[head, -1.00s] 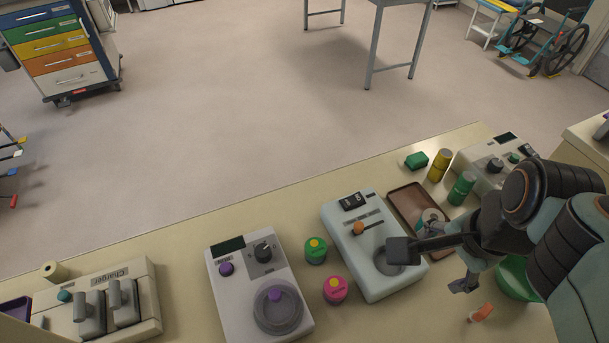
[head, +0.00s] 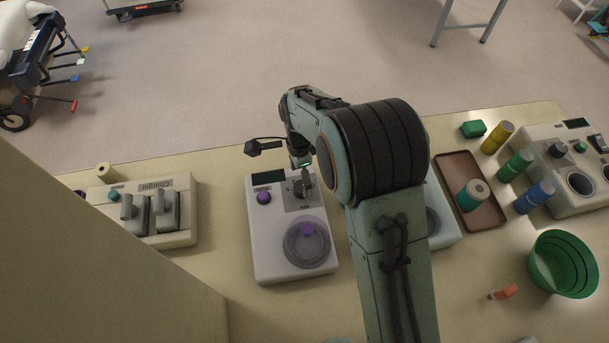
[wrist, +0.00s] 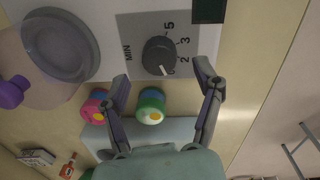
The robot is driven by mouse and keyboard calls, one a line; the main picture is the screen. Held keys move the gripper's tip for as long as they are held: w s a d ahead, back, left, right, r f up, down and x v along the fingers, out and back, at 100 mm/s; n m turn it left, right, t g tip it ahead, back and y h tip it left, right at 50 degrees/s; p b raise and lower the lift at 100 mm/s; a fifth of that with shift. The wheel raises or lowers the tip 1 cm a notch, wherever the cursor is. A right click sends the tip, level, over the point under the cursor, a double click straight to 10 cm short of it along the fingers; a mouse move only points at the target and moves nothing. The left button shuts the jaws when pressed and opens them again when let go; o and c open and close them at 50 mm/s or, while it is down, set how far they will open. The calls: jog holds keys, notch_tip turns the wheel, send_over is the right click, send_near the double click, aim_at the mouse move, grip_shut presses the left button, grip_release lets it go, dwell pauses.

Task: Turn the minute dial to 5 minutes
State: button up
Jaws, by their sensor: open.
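The minute dial is a dark round knob (wrist: 158,55) on a grey panel of the white device (head: 262,230), beside the printed MIN and numbers 5, 3 and 2. In the wrist view its white pointer line aims down, slightly right, near a mark below the 2 that looks like 0. In the head view the dial (head: 299,189) is partly hidden by a finger. My gripper (wrist: 166,90) is open above the device. Its two fingers are spread wide to either side of the dial's line, and nothing is between them. I cannot tell whether either finger touches the device.
A charger (head: 178,219) is to the left; a brown tray (head: 462,165) is to the right.

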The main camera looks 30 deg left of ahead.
aim_at(300, 186)
jog(key=shift+d+f, duration=0.1)
jog(key=shift+f, duration=1.55)
jog(key=c, duration=1.2)
jog(key=shift+o, duration=0.2)
jog(key=shift+n, duration=0.3)
jog(key=n, duration=0.6)
jog(key=shift+s, duration=0.1)
jog(key=n, duration=0.6)
jog(key=shift+n+t, duration=0.3)
jog(key=shift+n, duration=0.1)
jog(key=n, duration=1.2)
jog(key=shift+s+n, duration=0.1)
jog(key=shift+n, duration=0.3)
